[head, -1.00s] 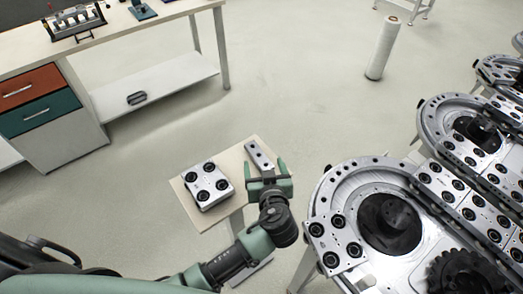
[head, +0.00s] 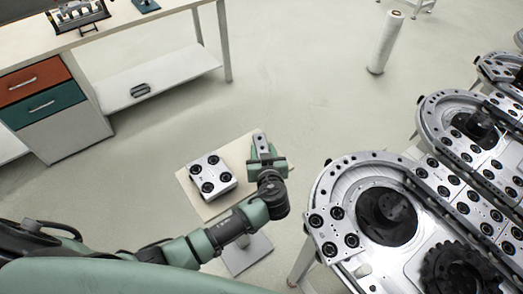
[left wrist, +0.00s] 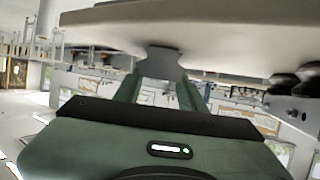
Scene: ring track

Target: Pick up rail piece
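The rail piece (head: 261,140) is a small grey metal block with dark holes, lying near the far right edge of a small pale table (head: 215,210). My left gripper (head: 267,152) reaches it from the near side with fingers apart, one on either side of the piece, and hides its near part. In the left wrist view the picture is upside down; a grey block (left wrist: 165,60) shows between the fingertips (left wrist: 160,82) under the table edge. I see no clear contact of both fingers with it. My right gripper is not in view.
A square carriage with black rollers (head: 210,176) sits left of the rail piece on the table. The metal ring track (head: 335,185) stands close on the right. A workbench (head: 150,28) with drawers is at upper left and a white roll (head: 386,42) stands on the floor.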

